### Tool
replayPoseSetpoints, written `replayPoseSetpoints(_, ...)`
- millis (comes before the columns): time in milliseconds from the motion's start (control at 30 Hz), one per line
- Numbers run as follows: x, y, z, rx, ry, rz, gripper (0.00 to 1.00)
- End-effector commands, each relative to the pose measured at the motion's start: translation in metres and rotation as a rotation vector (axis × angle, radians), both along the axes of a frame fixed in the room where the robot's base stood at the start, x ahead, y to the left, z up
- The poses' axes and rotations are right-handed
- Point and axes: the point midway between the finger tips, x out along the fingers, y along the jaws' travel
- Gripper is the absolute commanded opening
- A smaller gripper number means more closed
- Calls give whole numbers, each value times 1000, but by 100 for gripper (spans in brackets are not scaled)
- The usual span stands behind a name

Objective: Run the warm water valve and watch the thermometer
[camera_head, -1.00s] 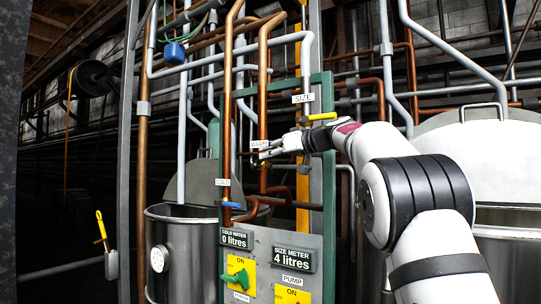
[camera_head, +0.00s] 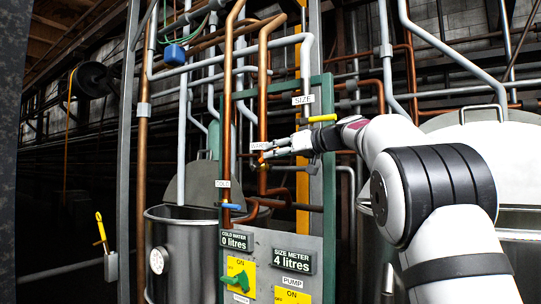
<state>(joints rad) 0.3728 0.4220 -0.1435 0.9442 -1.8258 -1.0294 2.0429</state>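My gripper (camera_head: 266,153) is at the copper pipe under the white warm label (camera_head: 259,146), in the upper middle of the view. A small orange-red handle (camera_head: 262,160) shows at its fingertips; this looks like the warm water valve. The fingers overlap the handle and pipe, so I cannot tell whether they touch it or how far they are closed. A round white dial (camera_head: 157,259), likely the thermometer, is on the front of the left metal tank (camera_head: 188,270). Its reading is too small to make out.
The blue cold valve handle (camera_head: 231,206) is below left of my gripper, and the yellow size handle (camera_head: 322,118) is above right. A panel has a cold water meter (camera_head: 234,240) at 0 litres, a size meter (camera_head: 291,260) at 4 litres and a green switch (camera_head: 237,281).

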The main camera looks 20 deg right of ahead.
Motion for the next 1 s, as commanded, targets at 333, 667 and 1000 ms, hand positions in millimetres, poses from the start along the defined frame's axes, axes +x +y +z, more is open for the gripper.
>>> replayPoseSetpoints(333,-61,-32,11,0,-1,-3,34)
replayPoseSetpoints(667,-80,-42,14,0,0,0,34)
replayPoseSetpoints(1000,-78,-37,12,26,-3,11,2)
